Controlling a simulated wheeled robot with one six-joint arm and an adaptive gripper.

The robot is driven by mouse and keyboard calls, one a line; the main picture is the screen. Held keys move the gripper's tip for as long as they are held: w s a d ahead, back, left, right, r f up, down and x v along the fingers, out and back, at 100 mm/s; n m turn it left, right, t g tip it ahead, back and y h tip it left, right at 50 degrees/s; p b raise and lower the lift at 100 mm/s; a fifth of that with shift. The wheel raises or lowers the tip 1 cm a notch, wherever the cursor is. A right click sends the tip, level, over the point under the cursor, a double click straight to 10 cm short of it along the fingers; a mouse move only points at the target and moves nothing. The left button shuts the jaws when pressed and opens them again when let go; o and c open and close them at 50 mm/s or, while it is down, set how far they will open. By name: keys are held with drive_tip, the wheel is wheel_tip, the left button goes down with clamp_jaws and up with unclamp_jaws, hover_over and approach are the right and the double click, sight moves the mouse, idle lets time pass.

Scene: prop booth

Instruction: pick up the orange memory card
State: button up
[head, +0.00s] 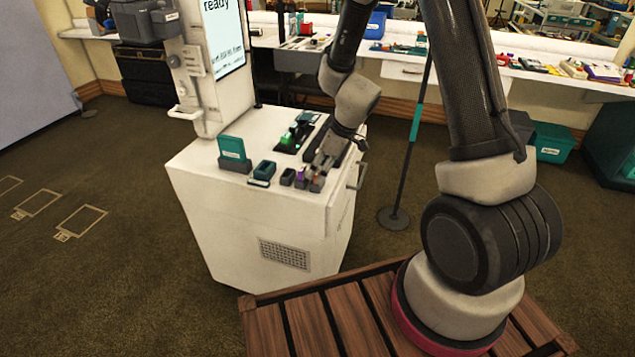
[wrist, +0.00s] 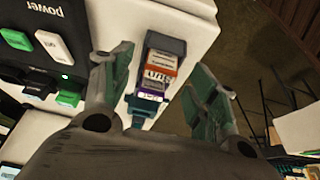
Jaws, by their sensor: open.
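The orange memory card (wrist: 161,69) shows in the wrist view as a thin orange band among other cards in a small dark grey holder (wrist: 170,45). A whitish card lies on one side of it, and white, purple and teal ones on the other. My gripper (wrist: 160,60) is open, with one green-padded finger on each side of the holder. The fingers look apart from the holder, and nothing is held. In the head view my gripper (head: 322,172) is low over the front right of the white cabinet top (head: 205,160). The orange card cannot be made out there.
Several small dark holders stand on the cabinet top, with a teal card in a stand (head: 232,150) at its left. A dark panel with green buttons (wrist: 68,97) lies left of my gripper. The cabinet edge is close on the right, with open floor beyond.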

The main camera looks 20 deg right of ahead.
drive_tip(key=shift+w+a+f, duration=0.15)
drive_tip(key=shift+a+f, duration=0.05)
drive_tip(key=shift+f, duration=0.45)
drive_tip(key=c, duration=1.1)
drive_tip(key=shift+o, duration=0.2)
drive_tip(key=shift+r, duration=0.15)
